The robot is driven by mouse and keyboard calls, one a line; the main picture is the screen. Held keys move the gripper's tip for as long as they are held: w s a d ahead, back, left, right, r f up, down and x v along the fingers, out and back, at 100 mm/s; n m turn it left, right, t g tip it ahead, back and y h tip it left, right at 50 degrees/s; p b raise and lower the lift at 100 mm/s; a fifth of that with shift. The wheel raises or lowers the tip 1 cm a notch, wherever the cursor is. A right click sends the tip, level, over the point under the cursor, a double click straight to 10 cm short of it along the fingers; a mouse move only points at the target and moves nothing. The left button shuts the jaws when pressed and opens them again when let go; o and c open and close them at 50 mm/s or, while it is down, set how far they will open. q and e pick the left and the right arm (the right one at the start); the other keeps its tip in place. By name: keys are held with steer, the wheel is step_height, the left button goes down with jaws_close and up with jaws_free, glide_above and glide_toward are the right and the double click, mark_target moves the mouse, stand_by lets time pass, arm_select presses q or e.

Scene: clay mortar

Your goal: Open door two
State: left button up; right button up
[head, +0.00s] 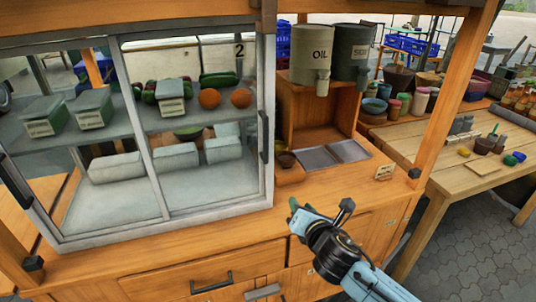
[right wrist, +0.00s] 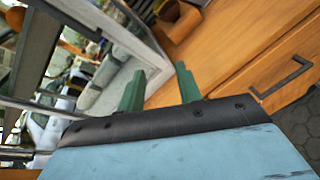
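Door two is the right glass pane (head: 205,115) of the display case, marked with a black "2" near its top right. It appears closed. Its dark vertical handle (head: 264,137) is on the right edge of the frame. My right gripper (head: 298,213) is in front of the counter, below and right of that handle, and apart from it. In the right wrist view its two green fingers (right wrist: 158,85) stand apart with nothing between them. The case's frame (right wrist: 35,60) shows at the left there. My left gripper is not in view.
Food and trays sit behind the glass. Oil (head: 312,55) and soy (head: 351,55) dispensers stand on a wooden shelf to the right. A wooden post (head: 452,90) rises at the counter's right corner. Drawer handles, one at the front (head: 211,283), stick out below the counter.

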mark_target(266, 135)
steer(key=s+a+r+n+t+y, duration=0.1)
steer(key=a+r+n, duration=0.1)
steer(key=r+n, duration=0.35)
steer(key=s+a+r+n+t+y, duration=0.1)
steer(key=s+a+r+n+t, duration=0.15)
steer(key=r, duration=0.65)
steer(key=shift+g, duration=0.35)
steer(key=b+x, duration=0.1)
steer(key=x, duration=1.3)
jaws_close()
